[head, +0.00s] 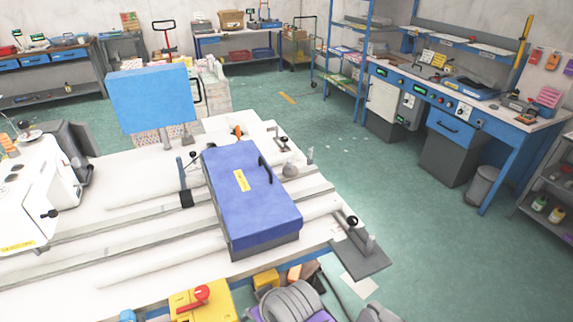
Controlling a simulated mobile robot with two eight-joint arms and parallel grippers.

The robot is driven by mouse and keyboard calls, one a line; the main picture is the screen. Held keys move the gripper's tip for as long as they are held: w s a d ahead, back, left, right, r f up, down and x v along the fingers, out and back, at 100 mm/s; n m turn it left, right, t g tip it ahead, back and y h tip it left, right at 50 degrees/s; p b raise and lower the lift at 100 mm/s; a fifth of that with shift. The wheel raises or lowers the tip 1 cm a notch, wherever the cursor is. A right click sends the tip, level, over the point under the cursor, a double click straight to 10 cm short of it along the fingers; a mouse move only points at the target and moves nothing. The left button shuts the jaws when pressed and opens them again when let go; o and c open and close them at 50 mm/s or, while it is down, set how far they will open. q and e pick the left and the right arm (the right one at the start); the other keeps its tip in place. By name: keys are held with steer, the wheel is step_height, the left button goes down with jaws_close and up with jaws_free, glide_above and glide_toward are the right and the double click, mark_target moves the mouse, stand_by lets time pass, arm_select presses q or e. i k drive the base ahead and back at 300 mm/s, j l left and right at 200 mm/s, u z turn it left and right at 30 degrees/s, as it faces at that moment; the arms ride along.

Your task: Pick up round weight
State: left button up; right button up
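A small round grey piece (290,170) that may be the round weight sits on the white worktable (130,240), just right of a blue-lidded case (250,195). It is small in the view, so I cannot be sure what it is. A dark round knob (352,221) stands on a grey plate (362,252) at the table's right corner. I can make out neither of my grippers in the head view.
A red-handled yellow switch box (202,300) is at the front edge. Green floor (400,185) is open to the right, before a blue workbench (455,135).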

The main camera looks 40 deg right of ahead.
mark_target(289, 171)
steer(key=l+u, duration=0.15)
steer(key=l, duration=0.3)
steer(key=l+u, duration=0.15)
steer(key=l, duration=0.35)
steer(key=l+u, duration=0.15)
steer(key=l, duration=0.3)
steer(key=k+l+u, duration=0.15)
steer(key=l, duration=0.3)
steer(key=l+u, duration=0.15)
steer(key=l, duration=0.3)
steer(key=k+l+u, duration=0.15)
steer(key=l, duration=0.25)
steer(key=k+l+u, duration=0.15)
steer(key=l, duration=0.25)
steer(key=i+l+u, duration=0.1)
steer(key=l, duration=0.15)
steer(key=i+l+u, duration=0.1)
steer(key=l, duration=0.15)
